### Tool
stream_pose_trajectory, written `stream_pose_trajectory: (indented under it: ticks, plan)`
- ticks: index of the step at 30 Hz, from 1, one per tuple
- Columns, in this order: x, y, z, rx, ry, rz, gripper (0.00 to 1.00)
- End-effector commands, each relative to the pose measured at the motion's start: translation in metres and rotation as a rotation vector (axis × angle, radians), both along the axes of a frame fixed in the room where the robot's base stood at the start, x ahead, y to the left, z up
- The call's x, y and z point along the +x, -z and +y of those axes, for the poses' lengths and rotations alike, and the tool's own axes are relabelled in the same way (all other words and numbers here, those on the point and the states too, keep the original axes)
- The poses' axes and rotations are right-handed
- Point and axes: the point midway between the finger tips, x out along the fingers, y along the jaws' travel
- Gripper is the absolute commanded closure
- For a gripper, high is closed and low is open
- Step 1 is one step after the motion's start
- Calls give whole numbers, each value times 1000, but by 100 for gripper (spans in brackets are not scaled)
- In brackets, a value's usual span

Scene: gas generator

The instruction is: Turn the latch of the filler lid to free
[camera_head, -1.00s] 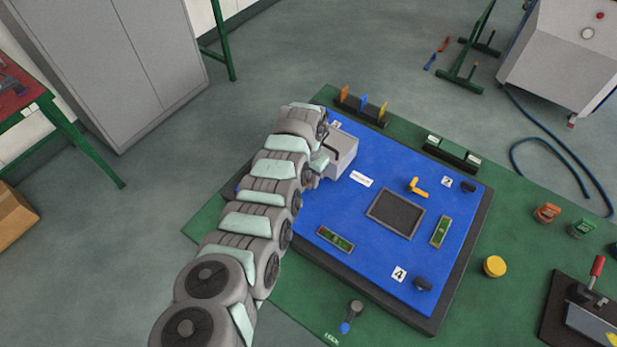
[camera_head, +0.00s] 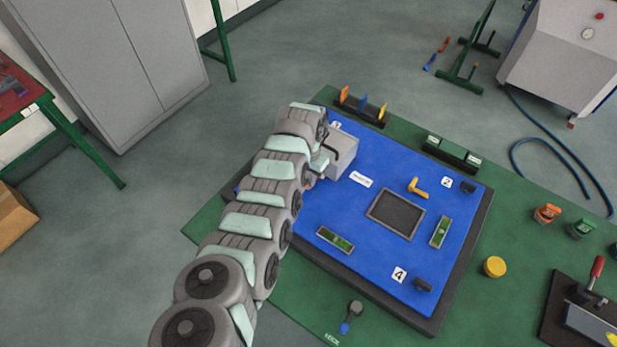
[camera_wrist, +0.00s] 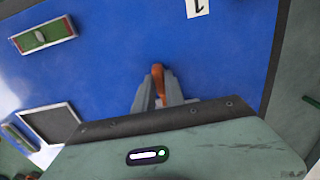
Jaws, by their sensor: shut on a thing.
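In the wrist view an orange latch (camera_wrist: 158,78) stands above the blue panel (camera_wrist: 115,60). My gripper (camera_wrist: 160,92) is shut on it, with one grey finger on each side. The latch's tip shows beyond the fingertips; its lower part is hidden by the fingers and my gripper's body. In the head view the end of my arm is over the left part of the blue panel (camera_head: 322,215), and the latch and fingertips cannot be made out there. I cannot tell which surface is the filler lid.
The panel also carries a dark square (camera_head: 396,214), green plates (camera_head: 336,240), a yellow-orange lever (camera_head: 417,188) and a dark clamp (camera_head: 423,284). A number label (camera_wrist: 197,8) lies beyond my fingers. Bare panel surrounds them.

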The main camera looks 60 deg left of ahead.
Motion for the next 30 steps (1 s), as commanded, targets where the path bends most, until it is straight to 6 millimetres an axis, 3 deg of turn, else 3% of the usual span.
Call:
stream_pose_trajectory:
  ticks: [11, 30]
  plan:
    - [2, 0, -1, 2, -109, -2, 100]
    - [2, -1, -1, 1, -685, 0, 100]
